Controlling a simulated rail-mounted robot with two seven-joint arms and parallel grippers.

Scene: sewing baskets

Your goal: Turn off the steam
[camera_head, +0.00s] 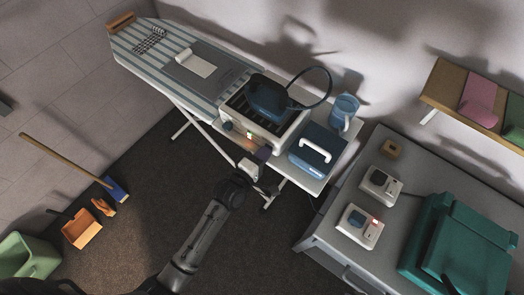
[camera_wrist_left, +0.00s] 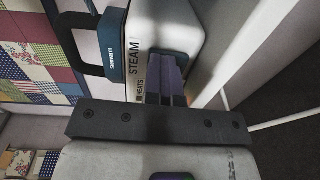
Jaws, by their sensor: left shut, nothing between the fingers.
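The white steam station (camera_head: 232,128) stands at the near end of the ironing board with the dark blue iron (camera_head: 270,97) on top. Its front shows a small greenish light (camera_head: 249,135) and an orange glow beside it. My left gripper (camera_head: 264,153) is at the station's front, its fingers shut and empty. In the left wrist view the purple-grey fingers (camera_wrist_left: 166,75) are together, close in front of the white front panel (camera_wrist_left: 150,22), beside the printed word STEAM (camera_wrist_left: 134,57). A dark blue part shows behind the fingertips; the fingers hide much of it. I cannot tell whether they touch. My right gripper is out of view.
A blue water tank with a white handle (camera_head: 316,151) sits right of the station, with a blue jug (camera_head: 344,108) behind.

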